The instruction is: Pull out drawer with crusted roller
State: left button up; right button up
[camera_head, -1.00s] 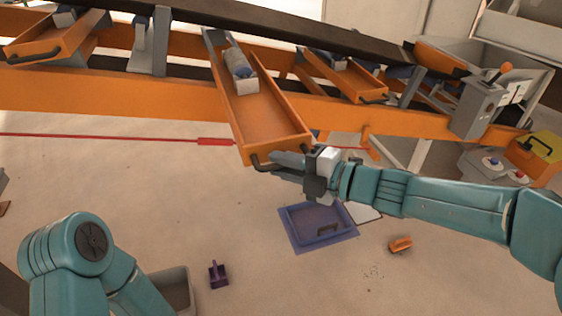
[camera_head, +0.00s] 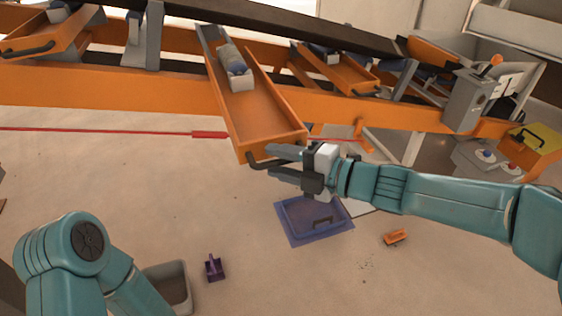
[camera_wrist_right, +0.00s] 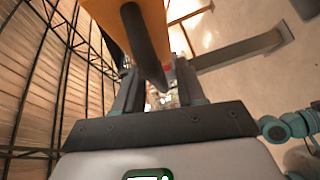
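The orange drawer (camera_head: 262,110) is pulled out of the conveyor frame, its front end over the floor. A blue-grey roller (camera_head: 232,62) lies in it near the back, with a light grey block at its near end; crust on it is too small to tell. The dark handle (camera_head: 256,162) is on the drawer's front. My right gripper (camera_head: 276,163) is at the handle, its fingers apart. In the right wrist view the handle (camera_wrist_right: 148,50) runs between the spread fingers, with a gap beside it. My left arm shows at the lower left; its gripper is out of view.
Other orange drawers (camera_head: 340,74) sit along the frame (camera_head: 180,96). A blue tray (camera_head: 293,233), an orange brush-like item (camera_head: 396,237), a purple scoop (camera_head: 214,268) and a grey bin (camera_head: 172,284) are on the floor. A control box (camera_head: 470,100) stands right.

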jog(key=shift+s+a, duration=0.1)
jog(key=v, duration=1.6)
jog(key=shift+d+p, duration=0.2)
jog(key=shift+p, duration=0.15)
jog(key=shift+r, duration=0.1)
